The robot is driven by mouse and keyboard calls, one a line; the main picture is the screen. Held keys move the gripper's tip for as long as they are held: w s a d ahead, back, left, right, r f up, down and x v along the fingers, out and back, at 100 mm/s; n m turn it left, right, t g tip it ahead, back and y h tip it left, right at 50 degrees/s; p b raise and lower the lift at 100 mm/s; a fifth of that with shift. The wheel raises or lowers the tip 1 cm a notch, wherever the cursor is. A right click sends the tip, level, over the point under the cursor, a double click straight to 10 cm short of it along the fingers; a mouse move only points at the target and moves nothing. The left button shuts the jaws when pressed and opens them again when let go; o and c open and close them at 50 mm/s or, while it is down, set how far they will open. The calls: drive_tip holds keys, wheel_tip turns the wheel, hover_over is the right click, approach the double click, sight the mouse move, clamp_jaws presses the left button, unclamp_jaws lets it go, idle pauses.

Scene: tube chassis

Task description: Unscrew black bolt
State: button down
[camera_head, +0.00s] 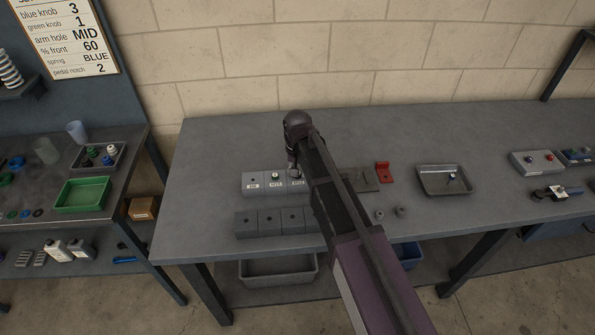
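My arm reaches in from the lower right across the grey workbench (215,150). My gripper (293,168) points down at its far end, over or just behind the third light grey block (297,186) of a labelled row. Its fingers are too small and dark to tell whether they are open or shut, or hold anything. I cannot pick out a black bolt for certain; one may be hidden by the gripper or arm. The left light grey block (252,183) has a small dark spot on top, and its neighbour (275,184) carries a small pale piece.
A row of dark grey blocks (268,222) lies in front. Right of my arm are a red bracket (383,173), two small grey round pieces (379,214) and a grey tray (427,184) holding a small upright part (451,176). The bench's left and back areas are clear.

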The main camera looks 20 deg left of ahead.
drive_tip(key=shift+s+d+n, duration=0.1)
drive_tip(key=shift+s+n, duration=0.05)
drive_tip(key=shift+n, duration=0.15)
drive_tip(key=shift+n, duration=2.3)
drive_tip(key=shift+n, duration=2.6)
drive_tip(key=shift+n, duration=2.6)
